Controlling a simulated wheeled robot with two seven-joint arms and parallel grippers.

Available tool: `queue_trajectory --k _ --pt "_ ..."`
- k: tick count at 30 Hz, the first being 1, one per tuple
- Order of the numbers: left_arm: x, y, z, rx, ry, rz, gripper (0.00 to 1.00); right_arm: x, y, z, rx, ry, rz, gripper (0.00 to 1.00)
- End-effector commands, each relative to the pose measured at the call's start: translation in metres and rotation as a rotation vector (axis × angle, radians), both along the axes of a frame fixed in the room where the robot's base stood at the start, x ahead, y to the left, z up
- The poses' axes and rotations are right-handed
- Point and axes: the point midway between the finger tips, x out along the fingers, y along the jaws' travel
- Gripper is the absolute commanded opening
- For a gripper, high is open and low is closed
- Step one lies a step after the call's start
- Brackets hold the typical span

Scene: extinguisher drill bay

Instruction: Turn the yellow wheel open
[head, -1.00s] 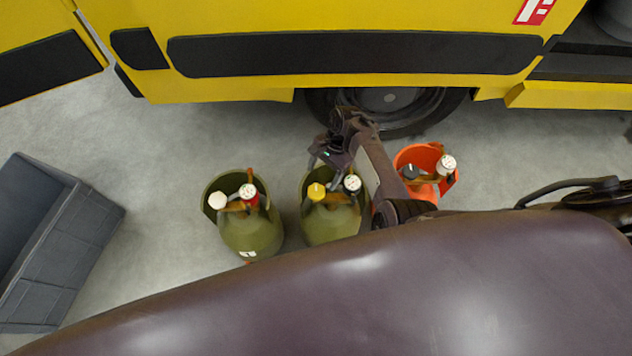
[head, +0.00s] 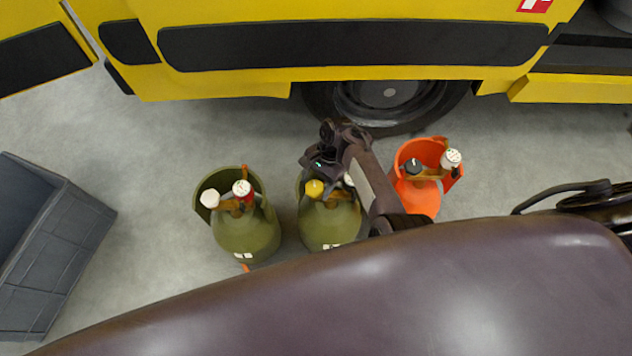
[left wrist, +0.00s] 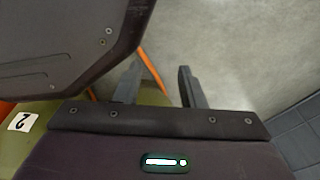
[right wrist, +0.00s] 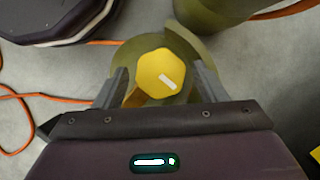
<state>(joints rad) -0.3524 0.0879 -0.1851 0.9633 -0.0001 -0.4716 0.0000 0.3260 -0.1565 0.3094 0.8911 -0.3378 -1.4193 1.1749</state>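The yellow wheel (head: 315,188) sits on top of the middle olive cylinder (head: 328,228). My right gripper (head: 322,172) is just above and behind it in the head view, and its fingers are hard to make out there. In the right wrist view the yellow wheel (right wrist: 154,74), with a white mark, shows between the two spread fingers of the right gripper (right wrist: 161,76). Gaps show beside it; I cannot tell the height difference. My left gripper (left wrist: 158,70) is open and empty over floor in the left wrist view, and is not in the head view.
A second olive cylinder (head: 246,235) stands left, an orange cylinder (head: 417,197) right, each with its own knobs. A yellow vehicle (head: 220,85) blocks the back. A grey crate (head: 60,255) stands far left. An orange cable (right wrist: 35,97) lies on the floor.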

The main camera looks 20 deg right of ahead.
Motion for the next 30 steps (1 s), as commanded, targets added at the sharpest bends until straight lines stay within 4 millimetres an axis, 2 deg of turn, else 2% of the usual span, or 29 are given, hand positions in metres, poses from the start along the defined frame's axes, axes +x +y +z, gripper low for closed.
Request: queue_trajectory --k 1,9,20,30 --pt "0.0 0.0 0.0 0.0 0.0 0.0 0.36 0.0 0.0 0.0 0.0 0.0 0.0 0.57" --pt "0.0 0.0 0.0 0.0 0.0 0.0 0.36 0.0 0.0 0.0 0.0 0.0 0.0 0.25" --pt "-0.002 0.0 0.001 -0.001 -0.003 0.0 0.36 0.001 0.0 0.001 -0.001 0.001 0.07 0.25" --pt "-0.015 0.003 -0.003 0.002 0.011 -0.001 0.36 0.002 0.001 0.0 -0.001 0.002 0.329 0.25"
